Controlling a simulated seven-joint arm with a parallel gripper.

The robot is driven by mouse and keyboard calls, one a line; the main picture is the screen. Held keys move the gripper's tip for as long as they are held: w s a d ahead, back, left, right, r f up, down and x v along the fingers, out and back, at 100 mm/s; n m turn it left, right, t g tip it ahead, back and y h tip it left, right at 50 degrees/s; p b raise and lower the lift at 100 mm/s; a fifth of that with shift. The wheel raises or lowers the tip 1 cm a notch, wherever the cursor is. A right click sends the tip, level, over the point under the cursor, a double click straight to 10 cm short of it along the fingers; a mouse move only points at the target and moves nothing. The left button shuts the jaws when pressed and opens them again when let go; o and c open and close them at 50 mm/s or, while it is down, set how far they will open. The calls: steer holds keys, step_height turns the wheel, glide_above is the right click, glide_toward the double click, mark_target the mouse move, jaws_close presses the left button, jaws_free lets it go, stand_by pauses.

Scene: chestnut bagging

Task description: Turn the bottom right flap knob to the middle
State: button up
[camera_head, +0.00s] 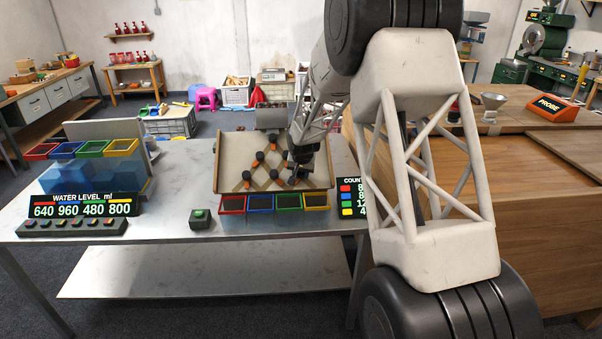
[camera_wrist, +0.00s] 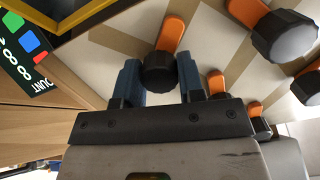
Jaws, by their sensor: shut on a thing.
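The sloped board (camera_head: 228,150) stands on the metal table and carries several black knobs with orange pointers. My gripper (camera_head: 299,174) is at the board's lower right. In the wrist view, the two blue fingers of my gripper (camera_wrist: 158,82) stand on either side of the bottom right flap knob (camera_wrist: 158,74), shut on it. Its orange pointer (camera_wrist: 171,33) sticks out past the fingertips toward the top of the picture, leaning slightly right. In the head view, my gripper mostly hides this knob. Another black knob (camera_wrist: 284,36) with an orange pointer is to the right, apart from my fingers.
Red, blue, green and yellow bins (camera_head: 260,203) line the board's lower edge. A count display (camera_head: 351,199) stands right of them. A water level display (camera_head: 82,205) and coloured tanks (camera_head: 95,170) are at the left.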

steer(key=shift+n, duration=0.4)
steer(key=n, duration=0.3)
steer(key=shift+n+h, duration=0.4)
steer(key=shift+n, duration=1.5)
steer(key=o, duration=0.9)
steer(key=shift+v, duration=3.9)
